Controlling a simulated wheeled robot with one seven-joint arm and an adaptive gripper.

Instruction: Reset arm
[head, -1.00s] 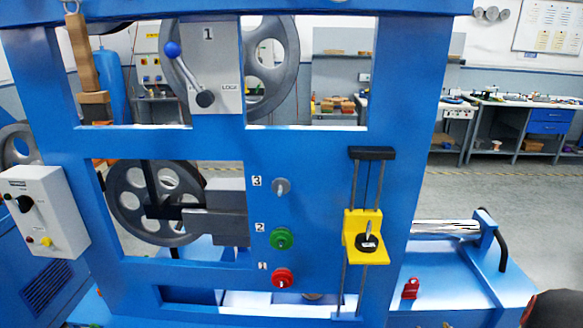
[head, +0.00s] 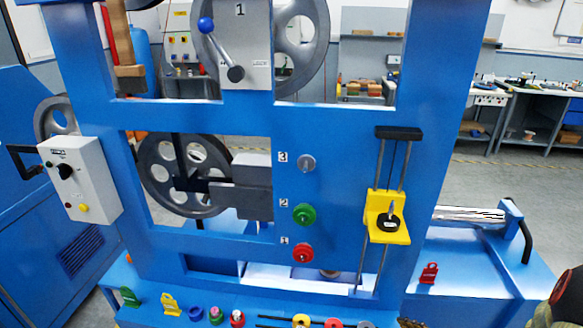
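My gripper does not show in the head view. A dark rounded shape with a red patch (head: 567,300) cuts into the lower right edge; it may be part of my arm, but I cannot tell. The blue machine frame (head: 330,190) fills the middle. Grey, green (head: 304,214) and red (head: 303,252) knobs sit beside labels 3, 2 and 1. A yellow slider block (head: 384,222) with a black knob sits on two vertical rods.
A grey control box (head: 80,180) is on the left. Along the front ledge are a green tag (head: 129,296), a yellow tag (head: 171,304) and several small coloured rings and parts. A red tag (head: 428,273) stands on the right ledge. Workbenches stand behind, with open floor between.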

